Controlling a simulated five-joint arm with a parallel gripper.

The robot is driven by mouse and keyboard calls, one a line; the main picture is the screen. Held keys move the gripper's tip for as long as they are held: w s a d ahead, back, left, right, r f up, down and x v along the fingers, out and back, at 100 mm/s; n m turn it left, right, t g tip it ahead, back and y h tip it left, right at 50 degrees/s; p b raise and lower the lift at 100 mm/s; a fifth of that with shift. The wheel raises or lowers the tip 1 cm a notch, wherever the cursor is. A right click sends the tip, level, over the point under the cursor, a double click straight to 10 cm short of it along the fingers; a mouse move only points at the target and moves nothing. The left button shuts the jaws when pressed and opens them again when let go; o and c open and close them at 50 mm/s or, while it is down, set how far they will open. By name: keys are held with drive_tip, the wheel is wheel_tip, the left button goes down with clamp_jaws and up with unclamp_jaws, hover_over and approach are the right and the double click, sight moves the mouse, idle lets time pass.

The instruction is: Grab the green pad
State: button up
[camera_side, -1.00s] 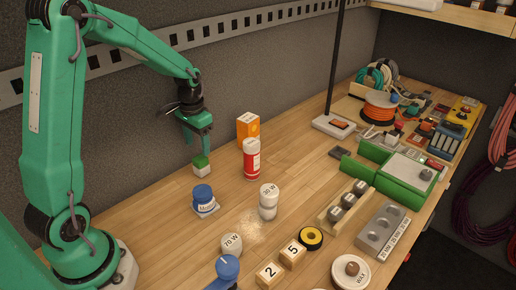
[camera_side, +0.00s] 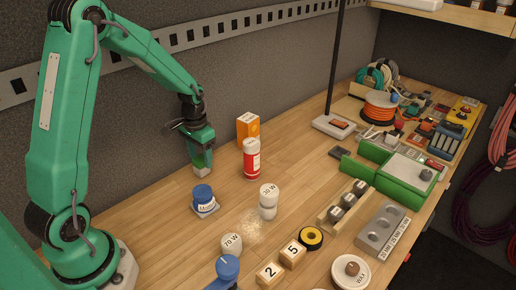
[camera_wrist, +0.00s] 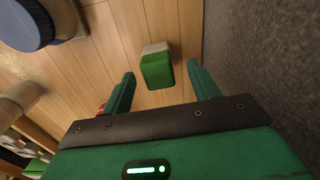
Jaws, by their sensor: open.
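The green pad is a small block with a green top and a pale base. It stands on the wooden bench in the side view (camera_side: 203,170), where my gripper (camera_side: 201,150) is low over it and hides much of its green part. In the wrist view the green pad (camera_wrist: 157,71) shows between the two fingertips of my gripper (camera_wrist: 160,78), with a gap on each side. The jaws are open and empty. I cannot tell how far down the fingers reach beside the pad.
A blue-lidded jar (camera_side: 203,196) stands close in front of the pad; it also shows in the wrist view (camera_wrist: 32,20). A red and white bottle (camera_side: 251,160) and an orange box (camera_side: 247,128) stand to the right. The grey wall (camera_side: 150,120) is behind.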

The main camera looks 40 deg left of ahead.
sight(201, 157)
drive_tip(key=shift+d+f, duration=0.1)
drive_tip(key=shift+f, duration=1.5)
drive_tip(key=c, duration=1.1)
